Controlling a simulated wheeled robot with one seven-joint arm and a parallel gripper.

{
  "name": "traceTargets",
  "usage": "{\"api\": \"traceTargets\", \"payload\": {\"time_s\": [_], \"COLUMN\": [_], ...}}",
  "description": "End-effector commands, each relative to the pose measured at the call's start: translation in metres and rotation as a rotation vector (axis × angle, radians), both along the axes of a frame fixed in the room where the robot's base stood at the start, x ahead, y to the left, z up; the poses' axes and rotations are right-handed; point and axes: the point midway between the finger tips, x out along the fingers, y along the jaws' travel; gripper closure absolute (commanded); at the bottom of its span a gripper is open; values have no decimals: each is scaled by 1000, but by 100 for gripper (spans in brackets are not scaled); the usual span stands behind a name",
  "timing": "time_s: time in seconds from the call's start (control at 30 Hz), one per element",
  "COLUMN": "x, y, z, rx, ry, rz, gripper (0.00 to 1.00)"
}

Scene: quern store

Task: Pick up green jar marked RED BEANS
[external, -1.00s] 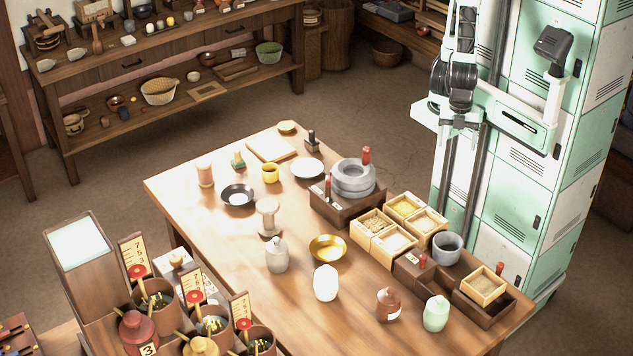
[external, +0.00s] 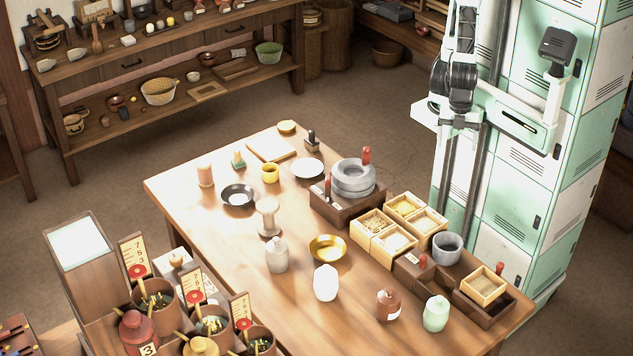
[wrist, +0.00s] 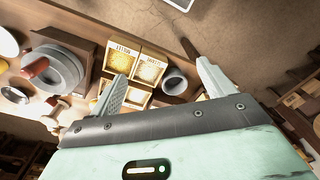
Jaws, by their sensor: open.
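A pale green jar (external: 436,313) stands upright at the near right part of the wooden table (external: 215,254). No lettering can be read on it. A brown jar (external: 388,304) with a white label stands just left of it, and a white jar (external: 325,283) farther left. A grey jar (external: 277,255) is beyond these. In the wrist view my gripper (wrist: 165,75) is open and empty, its two fingers wide apart, high above the table's far side. I cannot make out the green jar in the wrist view.
Wooden boxes of grain (external: 368,244), a grey mortar (external: 447,247) and a stone quern (external: 352,180) line the table's right side. A brass bowl (external: 327,248) sits mid-table. Pots with price signs (external: 155,297) crowd the near left. The table front by the jars is fairly clear.

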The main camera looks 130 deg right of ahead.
Motion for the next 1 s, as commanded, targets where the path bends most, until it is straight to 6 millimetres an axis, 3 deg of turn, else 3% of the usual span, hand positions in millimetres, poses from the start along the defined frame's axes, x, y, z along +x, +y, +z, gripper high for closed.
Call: {"api": "traceTargets", "payload": {"time_s": [0.23, 0.37, 0.6, 0.7, 0.83, 1.0], "x": [2, 18, 83, 112, 146, 176], "y": [4, 30, 123, 154, 181, 195], "z": [-4, -26, -83, -101, -121, -136], "rx": [11, 96, 387, 484, 571, 613], "ry": [-6, -59, -318, -455, -643, -847], "rz": [2, 15, 13, -11, -56, -110], "gripper": [18, 18, 18, 18, 18, 18]}}
